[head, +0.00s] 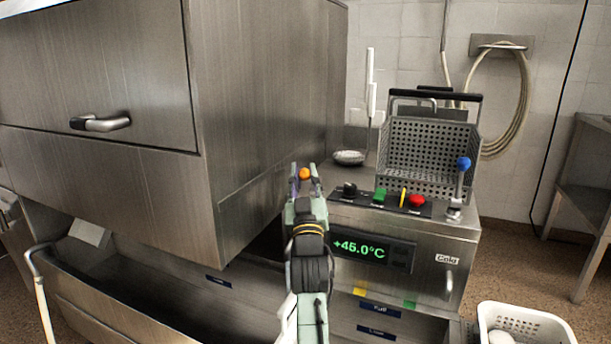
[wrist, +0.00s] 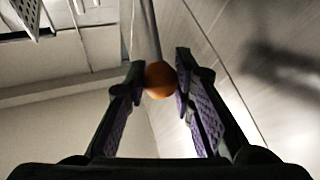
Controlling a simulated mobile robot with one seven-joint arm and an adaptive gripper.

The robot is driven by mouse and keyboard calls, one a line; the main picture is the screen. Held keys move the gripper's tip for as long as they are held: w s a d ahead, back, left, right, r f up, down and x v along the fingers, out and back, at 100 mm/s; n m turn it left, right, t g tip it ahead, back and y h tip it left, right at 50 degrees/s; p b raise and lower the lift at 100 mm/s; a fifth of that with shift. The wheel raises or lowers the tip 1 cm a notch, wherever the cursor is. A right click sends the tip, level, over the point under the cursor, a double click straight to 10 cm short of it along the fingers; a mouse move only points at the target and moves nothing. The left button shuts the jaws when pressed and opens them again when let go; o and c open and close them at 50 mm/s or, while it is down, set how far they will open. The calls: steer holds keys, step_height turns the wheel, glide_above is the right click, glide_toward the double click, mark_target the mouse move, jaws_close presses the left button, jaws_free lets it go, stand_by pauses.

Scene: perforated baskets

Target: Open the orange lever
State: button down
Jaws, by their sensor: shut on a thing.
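The orange lever's round knob (head: 305,174) shows at the tip of my gripper (head: 305,178) in the head view, in front of the large steel machine. In the wrist view the orange knob (wrist: 159,79) sits between the two fingertips of my gripper (wrist: 160,82), with its grey rod running up behind it. My gripper is shut on the knob. The lever's base is hidden in the head view by my arm and gripper.
A steel control box (head: 403,262) with coloured buttons stands right of my gripper, with a blue-knobbed lever (head: 463,163) and a perforated basket (head: 430,150). A large steel cabinet (head: 265,110) rises close on the left. A white basket (head: 525,322) is at lower right.

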steer(key=shift+a+f, duration=0.1)
steer(key=shift+a, duration=0.2)
steer(key=c, duration=1.6)
jaws_free()
steer(key=shift+o, duration=1.4)
steer(key=shift+d, duration=0.1)
steer(key=a+v, duration=0.1)
steer(key=v, duration=0.6)
steer(key=shift+s+d, duration=0.3)
steer(key=shift+d, duration=0.2)
steer(key=shift+f, duration=0.1)
